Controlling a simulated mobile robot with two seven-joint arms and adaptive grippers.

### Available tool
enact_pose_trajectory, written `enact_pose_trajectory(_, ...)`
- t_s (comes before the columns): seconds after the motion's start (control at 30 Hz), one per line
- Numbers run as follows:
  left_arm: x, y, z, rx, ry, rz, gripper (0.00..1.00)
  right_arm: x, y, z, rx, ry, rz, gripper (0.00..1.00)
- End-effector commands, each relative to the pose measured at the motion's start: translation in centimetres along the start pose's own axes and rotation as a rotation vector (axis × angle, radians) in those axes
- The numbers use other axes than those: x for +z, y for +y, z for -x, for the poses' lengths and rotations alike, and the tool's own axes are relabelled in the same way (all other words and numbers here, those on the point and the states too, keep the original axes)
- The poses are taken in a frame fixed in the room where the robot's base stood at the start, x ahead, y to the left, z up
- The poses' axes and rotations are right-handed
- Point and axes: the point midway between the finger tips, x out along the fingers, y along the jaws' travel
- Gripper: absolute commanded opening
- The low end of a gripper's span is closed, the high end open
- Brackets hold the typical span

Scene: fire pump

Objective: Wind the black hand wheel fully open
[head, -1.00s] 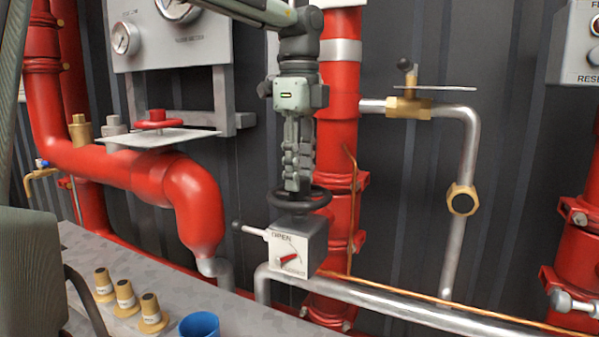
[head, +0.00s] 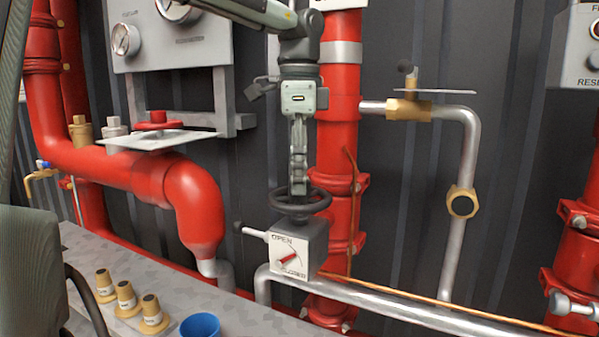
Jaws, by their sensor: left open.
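The black hand wheel (head: 317,208) lies flat on top of a grey valve box (head: 317,243). The box's white dial (head: 294,272) reads OPEN at the top and CLOSED at the bottom. Its red pointer (head: 289,258) lies slanted between the two words. My left gripper (head: 298,190) points straight down over the wheel's middle. It is open, with the fingertips at the height of the wheel. The fingers line up in this view, so I cannot tell whether they touch the hub or spokes. My right gripper is out of view.
A red pipe (head: 337,150) stands right behind the gripper. A lever (head: 250,232) sticks out left of the box. A red valve wheel (head: 157,121) and gauge panel (head: 170,50) are at left. A blue cup (head: 200,326) and several tan fittings (head: 125,296) stand on the bench.

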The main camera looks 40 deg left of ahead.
Motion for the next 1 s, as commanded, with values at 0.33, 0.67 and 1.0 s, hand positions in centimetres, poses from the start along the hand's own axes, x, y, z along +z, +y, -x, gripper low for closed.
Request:
enact_pose_trajectory(0.33, -0.1, 0.0, 0.3, 0.002, 0.003, -0.582, 0.47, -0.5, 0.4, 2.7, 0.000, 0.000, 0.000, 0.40)
enact_pose_trajectory(0.67, -0.1, 0.1, 0.4, 0.003, 0.003, -0.934, 0.47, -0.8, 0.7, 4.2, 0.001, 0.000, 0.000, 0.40)
enact_pose_trajectory(1.0, -0.1, 0.1, 0.1, 0.000, 0.002, -1.391, 0.47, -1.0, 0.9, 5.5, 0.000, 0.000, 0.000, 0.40)
